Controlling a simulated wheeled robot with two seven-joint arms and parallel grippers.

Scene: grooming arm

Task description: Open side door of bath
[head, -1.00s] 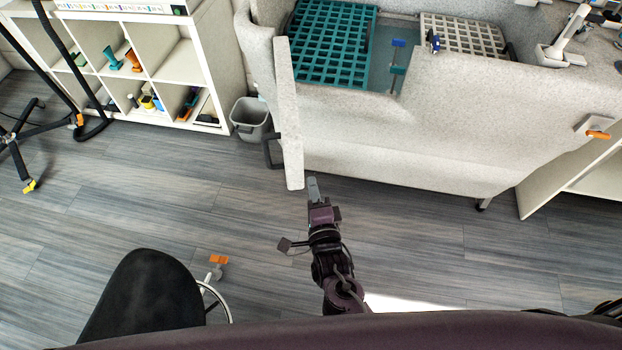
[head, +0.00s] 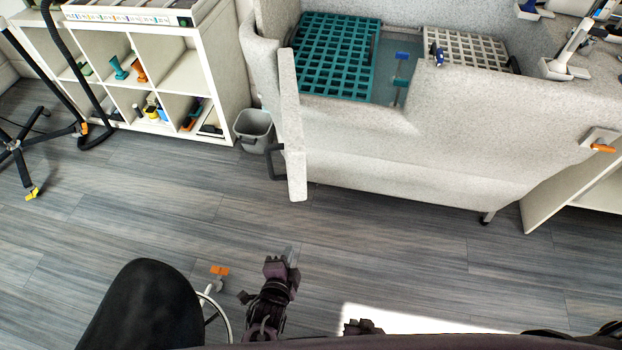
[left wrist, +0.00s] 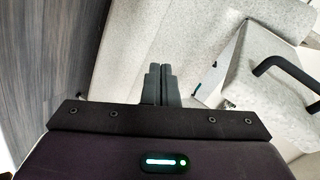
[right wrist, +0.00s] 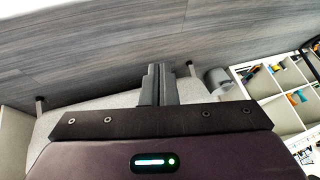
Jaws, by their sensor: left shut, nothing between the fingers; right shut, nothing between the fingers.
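The bath (head: 400,150) is a pale speckled tub with teal and white grates inside. Its side door (head: 291,130) is a narrow pale panel at the left, standing swung out from the bath front. The door's black handle (head: 275,163) is on its left face; the handle also shows in the left wrist view (left wrist: 285,68). My left gripper (head: 291,256) is shut and empty, over the floor in front of the door and apart from it. My right gripper is shut and empty in the right wrist view (right wrist: 157,72); in the head view, only a dark piece shows at the bottom edge.
A white cubby shelf (head: 222,80) and a grey bin (head: 253,128) stand left of the door. A wheeled stand (head: 20,150) is at far left. A black rounded object (head: 143,305) is at lower left. The floor before the bath is mostly clear.

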